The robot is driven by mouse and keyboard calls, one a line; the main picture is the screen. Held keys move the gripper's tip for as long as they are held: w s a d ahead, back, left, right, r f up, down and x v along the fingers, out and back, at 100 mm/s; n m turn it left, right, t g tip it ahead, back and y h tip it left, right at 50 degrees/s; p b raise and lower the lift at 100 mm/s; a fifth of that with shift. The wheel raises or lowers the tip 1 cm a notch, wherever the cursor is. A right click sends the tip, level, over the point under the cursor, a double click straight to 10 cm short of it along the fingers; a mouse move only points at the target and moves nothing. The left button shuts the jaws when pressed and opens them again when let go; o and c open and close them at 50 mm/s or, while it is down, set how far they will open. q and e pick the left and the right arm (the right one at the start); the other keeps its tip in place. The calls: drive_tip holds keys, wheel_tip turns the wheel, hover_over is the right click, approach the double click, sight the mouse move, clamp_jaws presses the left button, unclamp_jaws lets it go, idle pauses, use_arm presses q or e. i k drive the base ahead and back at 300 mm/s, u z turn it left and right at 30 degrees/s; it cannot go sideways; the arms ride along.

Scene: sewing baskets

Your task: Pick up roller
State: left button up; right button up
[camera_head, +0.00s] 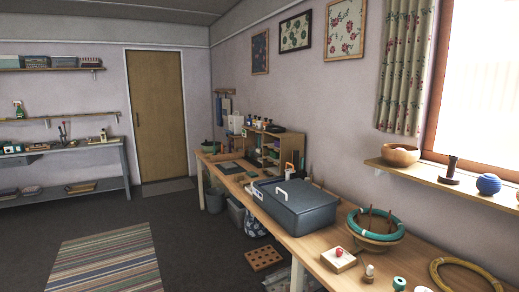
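I cannot make out a roller for certain. A small white handle-like piece (281,193) shows at the front left edge of a blue-grey lidded case (303,205) on the long wooden table (322,252). It is too small to tell whether it is a separate thing or part of the case. Neither of my grippers is in view.
A perforated brown block (263,258) and bins lie below the table. Floor around the striped rug (105,262) is clear.

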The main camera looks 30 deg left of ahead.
sight(258, 151)
drive_tip(key=k, duration=0.55)
drive_tip(key=u, duration=0.45)
drive_tip(key=i, duration=0.45)
drive_tip(key=u, duration=1)
drive_tip(key=i, duration=1.8)
drive_tip(key=u, duration=0.25)
drive_tip(key=i, duration=1.55)
drive_tip(key=z, duration=1.3)
drive_tip(key=i, duration=0.95)
drive_tip(key=z, duration=1.25)
drive_tip(key=i, duration=0.25)
drive_tip(key=z, duration=0.05)
